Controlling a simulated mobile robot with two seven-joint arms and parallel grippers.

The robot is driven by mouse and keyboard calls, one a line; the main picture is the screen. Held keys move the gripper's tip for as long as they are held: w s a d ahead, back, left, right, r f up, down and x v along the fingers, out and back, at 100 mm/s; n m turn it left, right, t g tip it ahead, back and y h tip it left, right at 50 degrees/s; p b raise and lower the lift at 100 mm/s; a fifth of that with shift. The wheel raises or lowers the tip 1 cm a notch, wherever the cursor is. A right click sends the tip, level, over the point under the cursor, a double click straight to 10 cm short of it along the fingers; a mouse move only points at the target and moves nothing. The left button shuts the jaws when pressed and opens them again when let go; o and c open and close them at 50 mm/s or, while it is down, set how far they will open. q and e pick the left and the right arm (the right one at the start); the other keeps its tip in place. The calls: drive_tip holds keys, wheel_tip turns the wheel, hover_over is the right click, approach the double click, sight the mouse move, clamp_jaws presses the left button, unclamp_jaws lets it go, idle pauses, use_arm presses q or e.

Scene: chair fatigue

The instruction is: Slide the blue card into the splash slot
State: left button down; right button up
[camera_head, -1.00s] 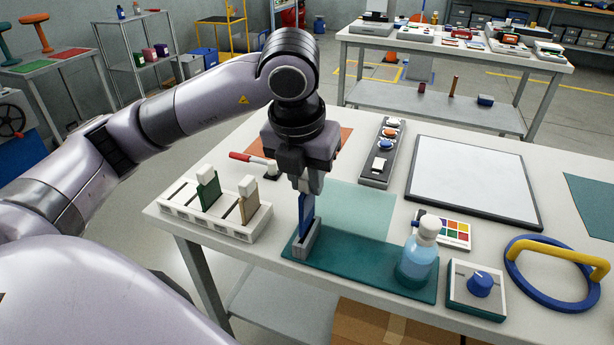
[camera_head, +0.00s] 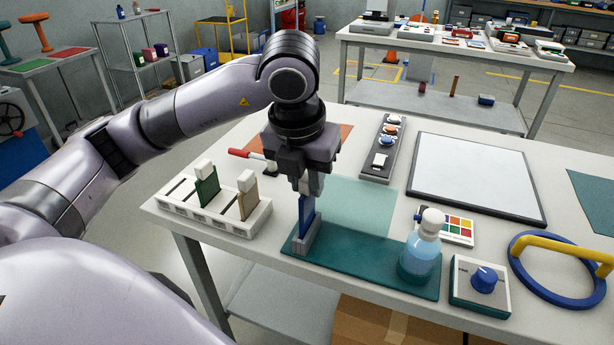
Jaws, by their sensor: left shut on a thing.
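The blue card (camera_head: 306,219) stands upright below my left gripper (camera_head: 309,188), which is shut on its upper end. The card's lower edge is at the small grey slot block (camera_head: 306,242) on the left end of the teal board (camera_head: 355,264). The bottom edge is hidden by the block, and I cannot tell how deep it sits. A bottle of light blue liquid with a white cap (camera_head: 421,255) stands on the board's right end. My right gripper is not in view.
A white rack (camera_head: 212,216) with a green card (camera_head: 207,188) and a tan card (camera_head: 248,200) stands to the left. A red-handled lever (camera_head: 240,153) is behind it. A dial box (camera_head: 480,285) and a blue ring with yellow handle (camera_head: 555,270) lie to the right.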

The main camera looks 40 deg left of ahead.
use_arm(q)
drive_tip(key=shift+f+b, duration=1.15)
drive_tip(key=shift+f, duration=0.1)
drive_tip(key=c, duration=0.9)
unclamp_jaws()
drive_tip(key=p+v, duration=0.1)
drive_tip(key=v, duration=0.5)
drive_tip(key=shift+w, duration=0.15)
drive_tip(key=shift+s+d+r, duration=0.1)
drive_tip(key=shift+s+r, duration=0.15)
drive_tip(key=shift+r, duration=0.4)
